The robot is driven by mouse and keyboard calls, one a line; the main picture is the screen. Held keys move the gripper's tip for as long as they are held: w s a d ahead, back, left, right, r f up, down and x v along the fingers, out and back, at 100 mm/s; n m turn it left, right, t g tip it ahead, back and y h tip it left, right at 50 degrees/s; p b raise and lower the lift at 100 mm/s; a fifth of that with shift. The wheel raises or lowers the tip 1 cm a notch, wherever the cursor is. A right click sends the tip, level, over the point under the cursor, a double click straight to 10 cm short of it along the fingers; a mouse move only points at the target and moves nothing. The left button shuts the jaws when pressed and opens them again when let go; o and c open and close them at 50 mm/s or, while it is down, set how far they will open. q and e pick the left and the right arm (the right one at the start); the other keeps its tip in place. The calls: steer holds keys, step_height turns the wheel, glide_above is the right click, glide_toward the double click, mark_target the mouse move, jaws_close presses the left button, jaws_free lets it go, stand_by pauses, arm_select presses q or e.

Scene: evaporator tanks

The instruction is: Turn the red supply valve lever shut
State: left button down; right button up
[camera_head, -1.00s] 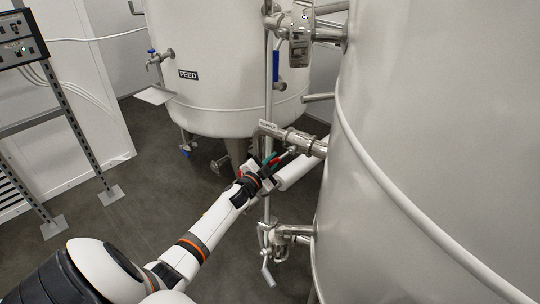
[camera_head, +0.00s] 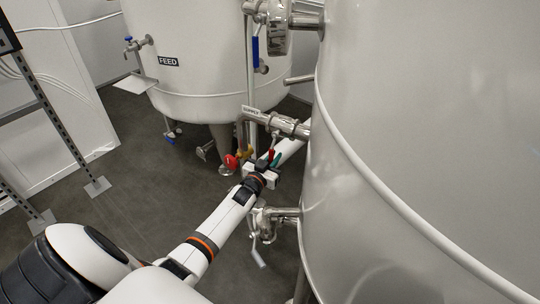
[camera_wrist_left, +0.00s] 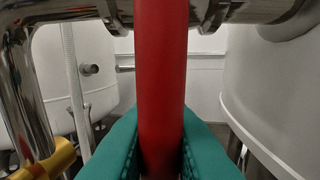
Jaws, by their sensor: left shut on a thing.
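The red supply valve lever (camera_head: 271,153) hangs steeply down from a steel pipe valve (camera_head: 283,124) on the side of the large right tank. My left gripper (camera_head: 270,161) is at the lever, below the pipe. In the left wrist view, the red lever (camera_wrist_left: 160,75) stands upright in the middle, between the two teal fingers (camera_wrist_left: 160,150), which are shut on it. The fingers hide its far end. The steel pipe crosses behind it at the top. My right gripper is not in view.
A yellow valve body (camera_head: 244,152) with a red handle (camera_head: 230,162) is just left of my gripper. The FEED tank (camera_head: 200,80) stands behind. The large right tank (camera_head: 420,150) fills the right side. Steel fittings (camera_head: 268,218) sit below the gripper.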

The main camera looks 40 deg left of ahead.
arm_select(q)
steer(key=shift+d+f, duration=0.1)
steer(key=shift+d, duration=0.15)
stand_by(0.3)
steer(key=c, duration=1.4)
jaws_free()
steer(key=s, duration=0.4)
steer(key=s+d, duration=0.1)
steer(key=s, duration=0.7)
steer(key=shift+d+p, duration=0.2)
steer(key=shift+p, duration=0.2)
